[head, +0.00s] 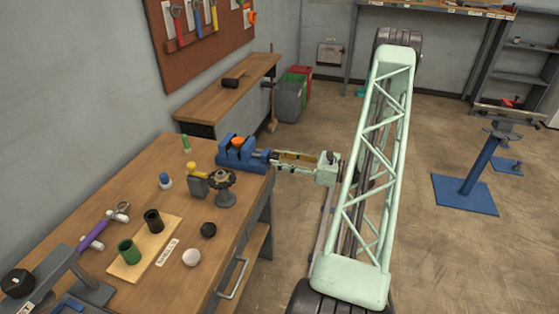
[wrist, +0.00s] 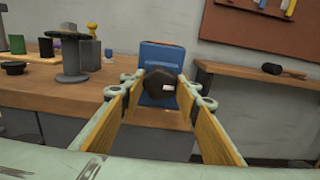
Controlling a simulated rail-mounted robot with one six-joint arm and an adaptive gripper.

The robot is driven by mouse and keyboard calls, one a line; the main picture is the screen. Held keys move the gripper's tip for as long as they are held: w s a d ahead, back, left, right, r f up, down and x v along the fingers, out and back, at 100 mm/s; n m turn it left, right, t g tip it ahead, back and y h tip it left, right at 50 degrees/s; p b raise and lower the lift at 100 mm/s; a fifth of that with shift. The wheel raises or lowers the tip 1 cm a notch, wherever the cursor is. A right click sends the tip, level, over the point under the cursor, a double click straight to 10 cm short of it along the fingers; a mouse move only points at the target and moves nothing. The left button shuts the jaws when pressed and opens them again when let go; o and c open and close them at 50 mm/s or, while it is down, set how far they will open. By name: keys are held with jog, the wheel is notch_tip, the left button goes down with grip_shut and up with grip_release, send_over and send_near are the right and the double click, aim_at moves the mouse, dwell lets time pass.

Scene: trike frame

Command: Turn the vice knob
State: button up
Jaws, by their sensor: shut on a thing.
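The blue vice (head: 236,155) stands at the right edge of the wooden workbench, with an orange piece (head: 238,141) at its top. In the wrist view the vice (wrist: 160,57) is straight ahead, with its dark vice knob (wrist: 161,86) facing me. My gripper (head: 272,158) reaches the vice from the right, roughly level. In the wrist view my gripper (wrist: 164,90) has one finger on each side of the knob and is shut on it. The finger pads are yellow. In the head view the knob is mostly hidden by the fingertips.
A grey stand with a round dark top (head: 223,185) is close in front of the vice. Green and black cups, a white ball (head: 191,257) and a purple-handled tool (head: 99,232) lie on the bench. A second bench (head: 245,87) with a hammer is behind.

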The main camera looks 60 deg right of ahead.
jog(key=shift+m+p, duration=0.3)
jog(key=shift+m, duration=0.2)
jog(key=m+p, duration=0.2)
jog(key=m, duration=0.3)
jog(key=shift+m+p, duration=0.3)
jog(key=m+p, duration=0.2)
jog(key=m, duration=0.4)
jog(key=shift+a+f, duration=0.1)
dwell(1.0)
jog(key=o, duration=0.9)
jog(key=shift+c, duration=0.2)
jog(key=shift+s, duration=0.1)
jog(key=v, duration=1.2)
